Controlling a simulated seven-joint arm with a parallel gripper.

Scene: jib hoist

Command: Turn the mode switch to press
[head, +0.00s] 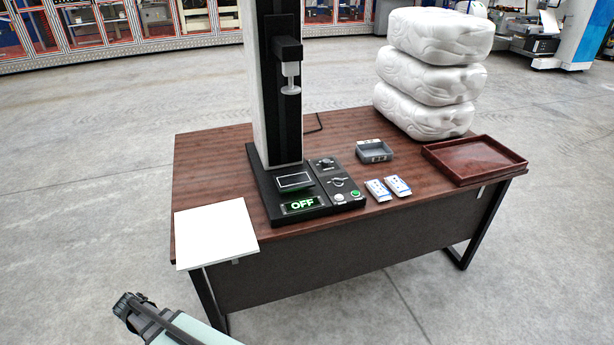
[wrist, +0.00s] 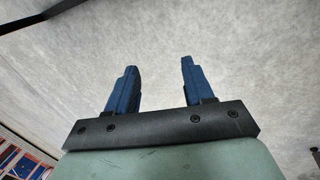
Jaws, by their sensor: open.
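A tall press-like machine (head: 277,90) stands on the wooden table, with a white plunger (head: 290,80) on its front. Its black base (head: 312,198) carries a lit green "OFF" display (head: 303,204), a dark screen (head: 294,181), two dark rotary controls, an upper one (head: 326,163) and a lower one (head: 338,183), and a green button (head: 355,194). Labels are too small to read, so I cannot tell which control is the mode switch. My gripper (head: 130,304) is at the lower left, off the table, well apart from the machine. In the wrist view its blue fingers (wrist: 156,78) are apart and empty.
A white sheet (head: 215,232) lies at the table's left front corner. Right of the machine are two blue-white packs (head: 388,188), a grey bin (head: 374,151) and a brown tray (head: 475,158). White stacked bags (head: 430,75) stand behind. The floor in front is clear.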

